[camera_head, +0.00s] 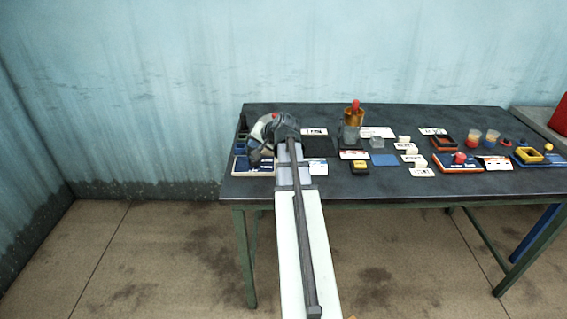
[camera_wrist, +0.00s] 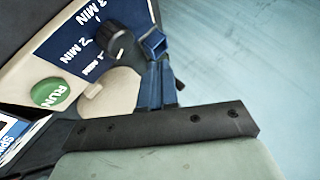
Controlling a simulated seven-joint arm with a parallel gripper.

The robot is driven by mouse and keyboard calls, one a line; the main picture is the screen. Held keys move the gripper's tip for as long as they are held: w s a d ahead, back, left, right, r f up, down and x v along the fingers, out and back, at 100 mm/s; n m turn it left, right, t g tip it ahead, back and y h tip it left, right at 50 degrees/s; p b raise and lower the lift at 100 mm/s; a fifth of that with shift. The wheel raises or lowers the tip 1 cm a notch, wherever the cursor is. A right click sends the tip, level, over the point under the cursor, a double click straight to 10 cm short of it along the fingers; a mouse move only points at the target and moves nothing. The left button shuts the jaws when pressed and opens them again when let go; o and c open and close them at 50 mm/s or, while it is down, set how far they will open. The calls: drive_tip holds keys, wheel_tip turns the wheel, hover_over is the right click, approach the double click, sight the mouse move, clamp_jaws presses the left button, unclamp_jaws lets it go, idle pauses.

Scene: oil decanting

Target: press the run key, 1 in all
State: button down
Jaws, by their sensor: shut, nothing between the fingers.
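The green round run key (camera_wrist: 50,92), lettered RUN, sits on a cream and blue panel (camera_wrist: 20,82) in the wrist view. A black dial knob (camera_wrist: 110,38) with 1, 2 and 3 MIN marks is beside it. My gripper (camera_head: 257,154) is shut and empty, low over the panel at the table's left end in the head view. In the wrist view the key is in plain sight, left of the gripper's dark crossbar. I cannot tell the gap between fingertips and panel. In the head view my arm and gripper hide the key.
The wall is behind.

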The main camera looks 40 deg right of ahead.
drive_tip(key=s+d+r+g+h, duration=0.1)
drive_tip(key=s+d+r, duration=0.2)
drive_tip(key=s+d, duration=0.4)
drive_tip(key=shift+s+d+r+n, duration=0.15)
drive_tip(key=shift+d+r+n, duration=0.2)
drive_tip(key=shift+d, duration=0.2)
drive_tip(key=shift+f, duration=4.35)
drive_tip(key=shift+f, duration=0.2)
drive_tip(key=shift+f, duration=0.25)
drive_tip(key=shift+f, duration=0.4)
drive_tip(key=shift+r, duration=0.85)
drive_tip(key=shift+r, duration=0.15)
